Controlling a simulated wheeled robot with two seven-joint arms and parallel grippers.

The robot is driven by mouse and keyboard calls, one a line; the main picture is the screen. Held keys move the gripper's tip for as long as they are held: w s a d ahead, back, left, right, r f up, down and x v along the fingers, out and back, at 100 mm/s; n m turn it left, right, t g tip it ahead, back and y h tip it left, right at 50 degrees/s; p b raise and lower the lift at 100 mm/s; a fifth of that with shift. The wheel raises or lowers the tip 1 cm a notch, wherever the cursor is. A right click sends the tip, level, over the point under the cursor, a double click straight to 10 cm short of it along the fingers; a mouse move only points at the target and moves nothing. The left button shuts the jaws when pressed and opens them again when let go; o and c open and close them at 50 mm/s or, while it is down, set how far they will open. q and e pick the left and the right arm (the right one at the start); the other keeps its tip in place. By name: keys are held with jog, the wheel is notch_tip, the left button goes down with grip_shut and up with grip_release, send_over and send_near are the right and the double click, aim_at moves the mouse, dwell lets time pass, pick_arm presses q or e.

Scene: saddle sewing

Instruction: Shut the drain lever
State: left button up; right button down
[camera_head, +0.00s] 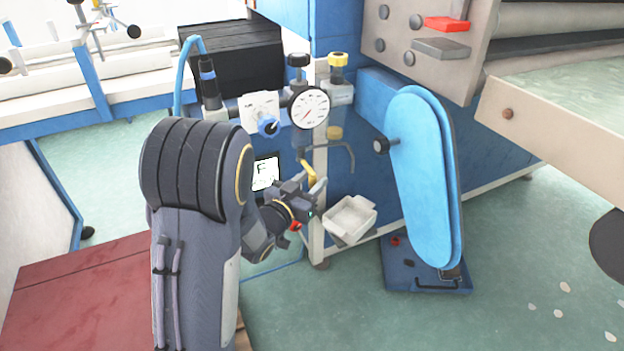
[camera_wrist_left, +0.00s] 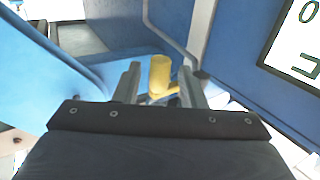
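The drain lever (camera_head: 309,172) is a yellow handle low on the blue machine's front, below the round gauge. In the left wrist view the yellow lever (camera_wrist_left: 160,74) stands between my two fingers, with a gap visible on each side. My left gripper (camera_head: 313,190) is open at the lever, and its body partly hides the lever's lower part and mount in the head view. I cannot tell whether a finger touches it. My right gripper is not in view.
A bent grey drain pipe (camera_head: 346,155) sits right of the lever, above a white tray (camera_head: 350,219). A pressure gauge (camera_head: 309,107) and knobs are above. A white label panel (camera_head: 265,173) is left. A blue padded board (camera_head: 424,175) stands to the right.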

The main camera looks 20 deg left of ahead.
pick_arm(q)
jog(key=s+a, duration=0.1)
jog(key=s, duration=0.6)
jog(key=shift+p, duration=0.35)
jog(key=s+d+n+g+h, duration=0.1)
jog(key=s+d+n+g, duration=0.15)
jog(key=s+g, duration=0.65)
jog(key=s+d+n+g, duration=0.1)
jog(key=s+d+g, duration=0.2)
jog(key=s, duration=1.2)
notch_tip(320, 180, up, 32)
jog(key=p, duration=3.2)
jog(key=shift+s+d, duration=0.25)
jog(key=shift+s, duration=0.1)
